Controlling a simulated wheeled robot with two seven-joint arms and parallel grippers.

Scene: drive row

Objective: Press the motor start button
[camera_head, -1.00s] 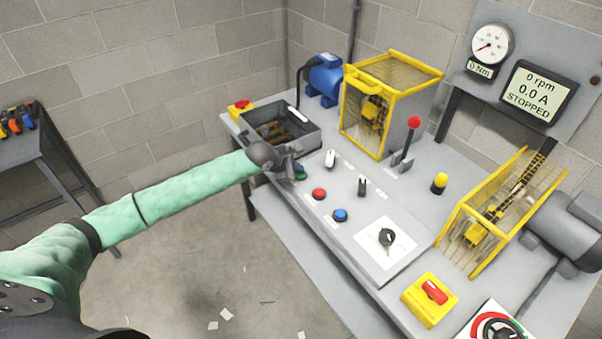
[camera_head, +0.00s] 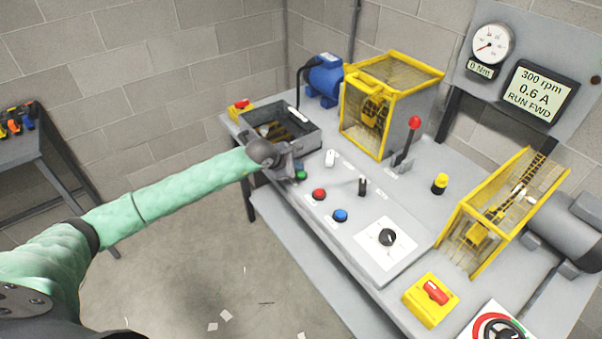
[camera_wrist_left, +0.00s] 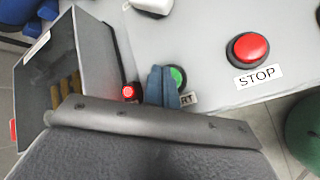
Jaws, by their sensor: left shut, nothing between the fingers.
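The green start button (camera_head: 300,175) sits at the left end of the bench's control panel. In the left wrist view the button (camera_wrist_left: 178,76) shows partly behind my left fingers, beside a label of which "RT" is readable. My left gripper (camera_head: 293,172) is shut and empty, with its fingertips at the button; I cannot tell whether they touch it. The fingers also show in the wrist view (camera_wrist_left: 162,85). The display (camera_head: 540,93) reads 300 rpm, 0.6 A, RUN FWD. My right gripper is not in view.
A red stop button (camera_head: 319,194) and a blue button (camera_head: 340,215) lie right of the start button. An open grey box (camera_head: 312,138) stands just behind my gripper. Yellow cages (camera_head: 385,85) and a red-knobbed lever (camera_head: 414,123) stand farther back. A small red light (camera_wrist_left: 129,91) glows beside my fingers.

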